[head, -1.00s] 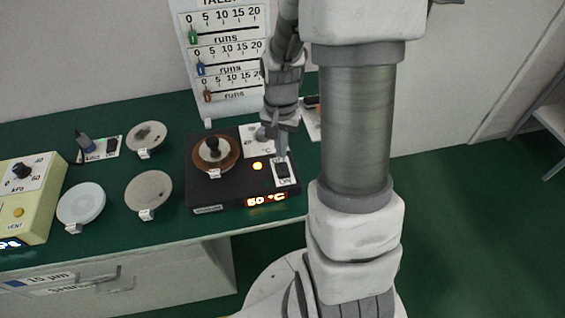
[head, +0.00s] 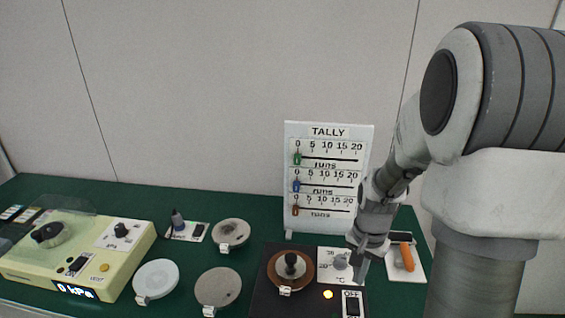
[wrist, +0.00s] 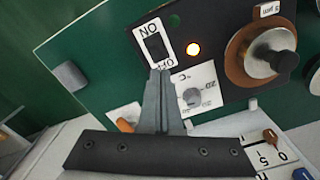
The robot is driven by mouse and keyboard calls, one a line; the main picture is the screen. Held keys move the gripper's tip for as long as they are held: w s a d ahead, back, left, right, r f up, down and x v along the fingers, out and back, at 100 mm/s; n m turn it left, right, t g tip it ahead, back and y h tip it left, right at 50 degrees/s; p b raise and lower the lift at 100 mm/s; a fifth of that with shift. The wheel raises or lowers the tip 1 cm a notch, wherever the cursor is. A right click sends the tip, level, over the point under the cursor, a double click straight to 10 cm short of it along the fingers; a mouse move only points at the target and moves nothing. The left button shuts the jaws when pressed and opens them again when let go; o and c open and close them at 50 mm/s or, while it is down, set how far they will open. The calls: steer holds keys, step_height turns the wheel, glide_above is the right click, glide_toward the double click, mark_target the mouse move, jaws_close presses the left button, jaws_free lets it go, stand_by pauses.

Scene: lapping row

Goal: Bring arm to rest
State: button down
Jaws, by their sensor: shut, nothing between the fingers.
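My gripper (head: 361,268) is shut and empty, pointing down over the right part of the black hot plate unit (head: 262,296). It hovers close to the ON/OFF rocker switch (head: 352,304) and the white dial plate (head: 340,264). In the wrist view, the closed fingertips (wrist: 160,74) appear just beside the OFF end of the switch (wrist: 154,46), with the dial (wrist: 192,97) to their right. I cannot tell whether they touch anything. A lit amber lamp (wrist: 193,49) and a copper-coloured disc with a dark knob (head: 290,267) are also on the unit.
A tally board (head: 328,180) stands behind the unit, close to my arm. An orange-handled item (head: 407,257) lies right of the gripper. Grey discs (head: 230,234), a white disc (head: 156,280) and a cream vacuum unit (head: 125,262) reading 0 kPa stand left. The wall above is clear.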

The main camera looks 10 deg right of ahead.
steer(key=s+a+r+n+t+p, duration=0.1)
steer(key=s+a+r+n+t, duration=0.1)
steer(key=r, duration=0.6)
steer(key=s+a+r+n+t+p, duration=0.1)
steer(key=s+a+r+n, duration=0.3)
steer(key=r, duration=0.4)
steer(key=s+a+r+n+t+p, duration=0.1)
steer(key=s+a+r+n+t, duration=0.1)
steer(key=s+r, duration=0.4)
step_height(320, 180, up, 2)
steer(key=a+n, duration=0.1)
steer(key=a, duration=0.1)
steer(key=shift+s+a+r+t+p, duration=0.15)
steer(key=shift+s+a+t+p, duration=0.05)
steer(key=shift+a+t+p, duration=0.15)
